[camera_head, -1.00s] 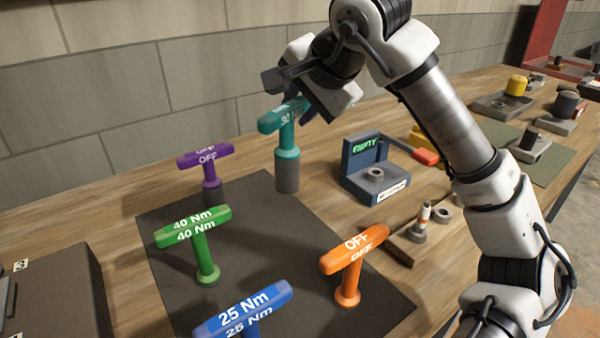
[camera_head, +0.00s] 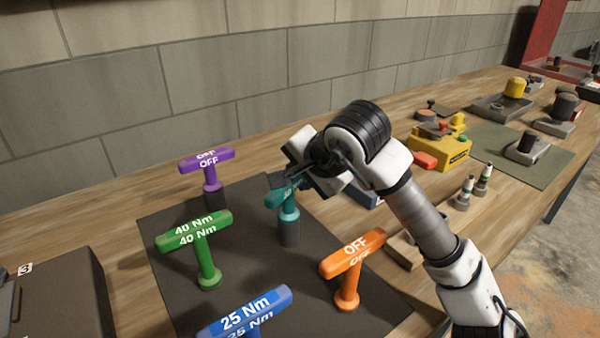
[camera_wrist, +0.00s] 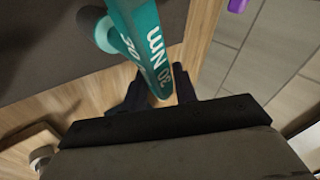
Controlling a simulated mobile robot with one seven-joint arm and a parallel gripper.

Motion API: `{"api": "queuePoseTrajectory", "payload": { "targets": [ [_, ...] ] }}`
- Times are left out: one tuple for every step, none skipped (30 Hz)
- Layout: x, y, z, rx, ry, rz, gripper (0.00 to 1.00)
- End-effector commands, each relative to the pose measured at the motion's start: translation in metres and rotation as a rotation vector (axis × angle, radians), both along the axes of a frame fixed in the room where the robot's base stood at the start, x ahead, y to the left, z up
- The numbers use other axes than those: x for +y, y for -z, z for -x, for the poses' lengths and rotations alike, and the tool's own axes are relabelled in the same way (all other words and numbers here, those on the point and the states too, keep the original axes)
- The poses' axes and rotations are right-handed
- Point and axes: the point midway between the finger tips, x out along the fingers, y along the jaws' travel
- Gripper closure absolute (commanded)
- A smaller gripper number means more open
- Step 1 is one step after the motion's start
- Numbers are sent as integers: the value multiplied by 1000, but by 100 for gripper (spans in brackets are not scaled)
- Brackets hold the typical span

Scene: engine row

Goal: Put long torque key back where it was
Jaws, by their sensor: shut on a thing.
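The teal torque key (camera_head: 289,219) has a T-handle marked 30 Nm and a dark socket at its lower end. It is upright over the back right part of the dark mat (camera_head: 245,262); I cannot tell whether its socket touches the mat. My gripper (camera_head: 299,180) is shut on the right end of the handle. In the wrist view the teal handle (camera_wrist: 140,35) runs up from between the dark fingers of my gripper (camera_wrist: 160,92).
Around it stand a purple OFF key (camera_head: 208,165), a green 40 Nm key (camera_head: 199,238), an orange OFF key (camera_head: 351,268) and a blue 25 Nm key (camera_head: 245,312). A yellow box (camera_head: 440,150) is further right. The mat's middle is open.

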Motion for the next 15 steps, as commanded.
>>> {"api": "queuePoseTrajectory", "payload": {
  "targets": [
    [0, -1, 0, -3, 1, -1, 100],
    [0, -1, 0, -3, 1, -1, 100],
    [0, -1, 0, -3, 1, 0, 100],
    [0, -1, 0, -3, 1, 0, 100],
    [0, -1, 0, -3, 1, 0, 100],
    [0, -1, 0, -3, 1, 0, 100],
    [0, 0, 0, -2, 2, -1, 100],
    [0, 1, 0, -2, 2, -1, 100],
    [0, 2, 0, -2, 1, -2, 100],
    [0, 2, 0, -2, 1, -2, 100],
    [0, 3, 0, -2, 1, -2, 100],
    [0, 2, 0, 0, 1, -1, 66],
    [0, 2, 0, 0, 1, -1, 62],
    [0, 2, 0, 1, 0, -1, 58],
    [0, 2, 0, 1, 0, -1, 53]
  ]
}}
